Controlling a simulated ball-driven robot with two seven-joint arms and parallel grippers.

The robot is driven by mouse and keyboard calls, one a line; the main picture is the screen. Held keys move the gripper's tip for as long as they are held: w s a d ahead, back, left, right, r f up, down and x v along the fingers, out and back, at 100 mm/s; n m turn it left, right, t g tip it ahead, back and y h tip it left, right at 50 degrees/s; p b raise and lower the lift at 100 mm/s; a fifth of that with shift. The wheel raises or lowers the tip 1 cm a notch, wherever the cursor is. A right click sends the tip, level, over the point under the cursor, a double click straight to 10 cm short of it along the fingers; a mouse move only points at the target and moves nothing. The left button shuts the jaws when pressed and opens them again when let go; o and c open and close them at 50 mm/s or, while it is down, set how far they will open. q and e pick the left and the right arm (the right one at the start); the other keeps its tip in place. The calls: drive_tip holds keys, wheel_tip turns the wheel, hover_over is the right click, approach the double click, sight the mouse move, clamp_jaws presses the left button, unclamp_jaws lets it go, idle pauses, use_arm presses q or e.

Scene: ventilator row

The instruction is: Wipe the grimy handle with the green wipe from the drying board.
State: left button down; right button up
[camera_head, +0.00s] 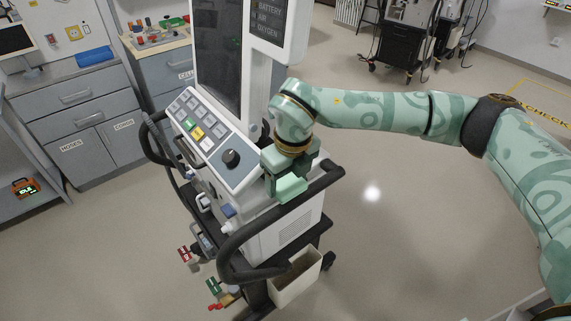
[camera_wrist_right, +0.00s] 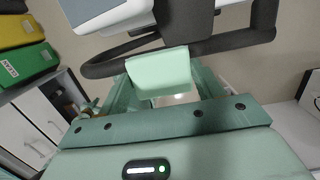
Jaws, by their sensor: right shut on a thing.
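The green wipe (camera_head: 289,188) is a pale green pad held in my right gripper (camera_head: 286,178). The right gripper is shut on it, pointing down at the near dark handle (camera_head: 245,240) of the ventilator. In the right wrist view the wipe (camera_wrist_right: 158,72) sits between the fingers and overlaps the dark handle bar (camera_wrist_right: 230,42). It lies on or right against the bar; I cannot tell if it presses. I can make out no grime on the handle. A second dark handle (camera_head: 152,145) is on the ventilator's far side.
The ventilator (camera_head: 222,150) has a keypad, a dial and a tall screen close to my right arm. A pale bin (camera_head: 296,278) hangs below the near handle. Grey cabinets (camera_head: 85,110) stand at the left.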

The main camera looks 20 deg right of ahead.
drive_tip(key=shift+r+p, duration=0.9)
drive_tip(key=shift+r, duration=0.7)
use_arm(q)
drive_tip(key=shift+s+a+r, duration=0.1)
drive_tip(key=shift+a+r, duration=0.2)
drive_tip(key=shift+r, duration=0.25)
drive_tip(key=shift+s+a+r, duration=0.1)
drive_tip(key=shift+a+r, duration=0.15)
drive_tip(key=shift+r, duration=0.3)
